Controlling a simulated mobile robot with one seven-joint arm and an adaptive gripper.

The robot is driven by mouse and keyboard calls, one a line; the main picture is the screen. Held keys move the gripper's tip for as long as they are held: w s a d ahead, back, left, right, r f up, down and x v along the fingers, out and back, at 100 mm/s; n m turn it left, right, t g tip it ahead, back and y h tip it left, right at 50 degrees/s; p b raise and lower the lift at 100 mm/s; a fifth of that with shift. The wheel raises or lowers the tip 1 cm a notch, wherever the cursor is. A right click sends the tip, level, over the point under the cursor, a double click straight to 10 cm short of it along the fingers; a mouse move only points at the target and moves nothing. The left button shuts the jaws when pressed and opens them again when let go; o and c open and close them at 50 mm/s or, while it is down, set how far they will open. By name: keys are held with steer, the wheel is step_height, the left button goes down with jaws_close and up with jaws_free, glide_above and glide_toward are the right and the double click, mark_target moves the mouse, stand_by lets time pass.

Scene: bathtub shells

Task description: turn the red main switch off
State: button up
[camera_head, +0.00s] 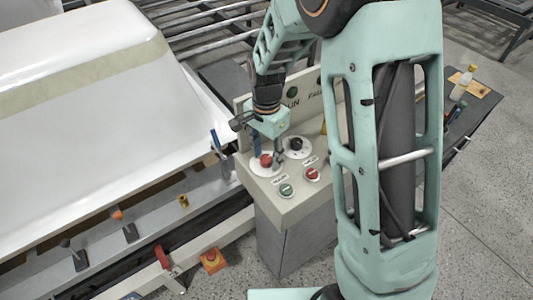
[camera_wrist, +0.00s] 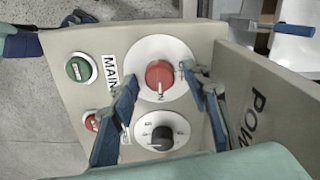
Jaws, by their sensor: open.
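The red main switch (camera_wrist: 158,73) is a round knob on a white disc, beside a label reading MAIN. It also shows in the head view (camera_head: 266,160), on the sloped top of a beige control box (camera_head: 300,207). A pale mark runs at the knob's lower edge in the wrist view; its lettering is too small to read surely. My gripper (camera_wrist: 160,79) is open, its two blue fingers on either side of the red knob. I cannot tell whether they touch it. In the head view my gripper (camera_head: 269,154) is above the box and partly covers the switch.
A black knob (camera_wrist: 162,138) on a white dial sits close to the main switch. A green button (camera_head: 287,190) and a red button (camera_head: 312,174) are near the front edge. An upright panel stands behind. A white tub shell (camera_head: 90,130) lies left.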

steer(key=shift+c, duration=0.5)
steer(key=c, duration=1.1)
steer(key=shift+o, duration=0.2)
steer(key=n+b, duration=0.1)
steer(key=n, duration=0.3)
steer(key=shift+n+b, duration=0.3)
steer(key=shift+n, duration=0.1)
steer(key=n, duration=0.4)
steer(key=shift+n+b, duration=0.3)
steer(key=shift+b, duration=0.1)
steer(key=n, duration=0.4)
steer(key=shift+n, duration=2.2)
